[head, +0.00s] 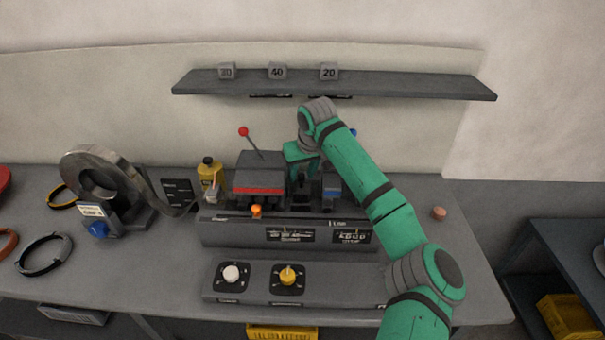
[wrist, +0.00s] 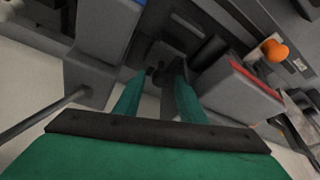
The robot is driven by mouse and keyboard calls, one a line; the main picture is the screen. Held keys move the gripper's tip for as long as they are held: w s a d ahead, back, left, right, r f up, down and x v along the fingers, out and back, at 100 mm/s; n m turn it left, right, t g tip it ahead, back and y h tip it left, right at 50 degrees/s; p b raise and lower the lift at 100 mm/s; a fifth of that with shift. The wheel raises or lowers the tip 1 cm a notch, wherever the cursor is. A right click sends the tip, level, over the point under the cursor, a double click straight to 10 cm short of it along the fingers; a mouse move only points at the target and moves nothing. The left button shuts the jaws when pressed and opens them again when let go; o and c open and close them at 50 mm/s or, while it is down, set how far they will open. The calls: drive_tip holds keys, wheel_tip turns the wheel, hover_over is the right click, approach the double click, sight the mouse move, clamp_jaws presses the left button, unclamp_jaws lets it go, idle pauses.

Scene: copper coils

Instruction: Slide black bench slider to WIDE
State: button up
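My gripper (head: 303,178) reaches down over the middle of the dark grey bench machine (head: 240,232), between its red-striped block (head: 258,185) and a part with a blue top. In the wrist view, the two green fingers of my gripper (wrist: 160,100) are apart. A small black upright piece (wrist: 176,70) shows between or just beyond their tips; it may be the black bench slider. I cannot tell whether the fingers touch it. My arm and gripper partly hide this spot in the head view. No WIDE mark is legible.
An orange knob (head: 256,211) sits on the machine's front, and a red-tipped lever (head: 243,132) rises behind. A control panel with white (head: 231,273) and yellow (head: 287,275) knobs lies in front. A shelf (head: 420,90) hangs above.

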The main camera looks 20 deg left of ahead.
drive_tip(key=shift+w+f, duration=0.1)
drive_tip(key=shift+f, duration=0.15)
clamp_jaws()
drive_tip(key=shift+w+a+r, duration=0.1)
drive_tip(key=shift+w+a, duration=0.25)
drive_tip(key=shift+w, duration=0.3)
drive_tip(key=shift+w+d, duration=0.1)
drive_tip(key=shift+w, duration=0.4)
drive_tip(key=shift+r, duration=0.1)
unclamp_jaws()
